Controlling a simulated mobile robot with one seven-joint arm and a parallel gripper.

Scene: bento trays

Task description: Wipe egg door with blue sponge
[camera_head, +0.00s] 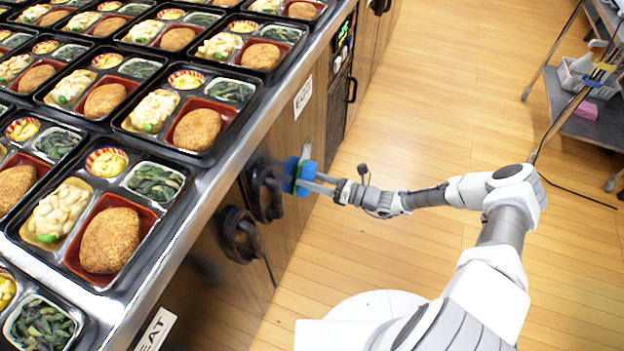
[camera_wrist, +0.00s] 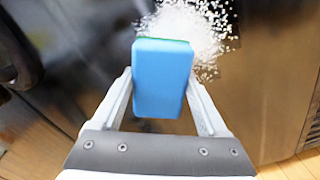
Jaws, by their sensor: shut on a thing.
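My gripper (camera_head: 322,183) is shut on the blue sponge (camera_head: 291,174) in the head view. The sponge is up against or very near the egg door (camera_head: 312,130), which bears an "EGG" label (camera_head: 303,97) near its top. In the wrist view the blue sponge (camera_wrist: 162,75) sits between both fingers of my gripper (camera_wrist: 163,100). A patch of white speckles (camera_wrist: 195,30) shows on the door just beyond the sponge. Whether the sponge touches the door cannot be told for sure.
Dark door handles (camera_head: 264,190) stick out just left of the sponge. Above is a steel counter (camera_head: 225,165) with several filled bento trays (camera_head: 105,215). A "MEAT" label (camera_head: 157,330) is at the lower left.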

